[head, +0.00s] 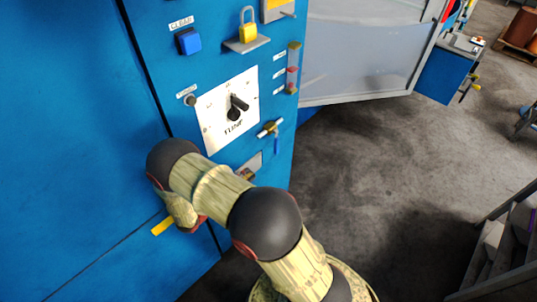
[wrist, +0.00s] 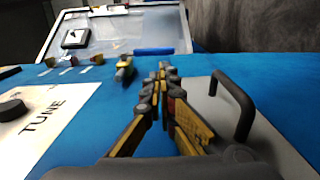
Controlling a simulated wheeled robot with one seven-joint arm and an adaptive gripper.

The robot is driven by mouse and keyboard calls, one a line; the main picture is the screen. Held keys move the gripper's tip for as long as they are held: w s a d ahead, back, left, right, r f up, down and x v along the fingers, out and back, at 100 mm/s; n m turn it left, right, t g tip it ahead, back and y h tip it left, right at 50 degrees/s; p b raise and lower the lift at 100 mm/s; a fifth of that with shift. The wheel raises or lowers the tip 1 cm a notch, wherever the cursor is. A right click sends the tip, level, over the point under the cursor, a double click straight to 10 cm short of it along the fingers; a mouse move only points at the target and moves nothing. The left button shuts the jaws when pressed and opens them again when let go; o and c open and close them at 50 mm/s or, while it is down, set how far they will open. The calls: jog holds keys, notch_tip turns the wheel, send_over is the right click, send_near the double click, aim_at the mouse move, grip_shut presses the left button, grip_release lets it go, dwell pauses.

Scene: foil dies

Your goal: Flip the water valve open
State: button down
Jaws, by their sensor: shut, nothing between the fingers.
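The water valve (head: 270,128) is a small brass fitting on the blue cabinet front, right of the TUNE panel. Its blue lever (head: 277,145) hangs downward in the head view. In the wrist view the brass valve (wrist: 125,68) appears just left of my fingertips, and the blue lever (wrist: 153,51) shows beyond them. My gripper (wrist: 163,70) is shut and empty, its fingertips together and pointing toward the valve area. I cannot tell whether they touch the lever. In the head view my arm hides most of the gripper.
The white TUNE panel (head: 213,107) with a black knob (head: 237,106) is left of the valve. A grey plate with a black handle (wrist: 236,105) is close on my gripper's right in the wrist view. An open grey door (head: 365,50) stands beyond. Open floor (head: 370,170) lies right.

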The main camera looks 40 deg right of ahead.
aim_at(275, 150)
jog(key=shift+d, duration=0.15)
jog(key=d, duration=0.4)
jog(key=d+p, duration=0.1)
jog(key=d, duration=0.4)
jog(key=w+d+p, duration=0.1)
jog(key=d, duration=0.3)
jog(key=shift+d, duration=0.4)
jog(key=shift+f, duration=0.1)
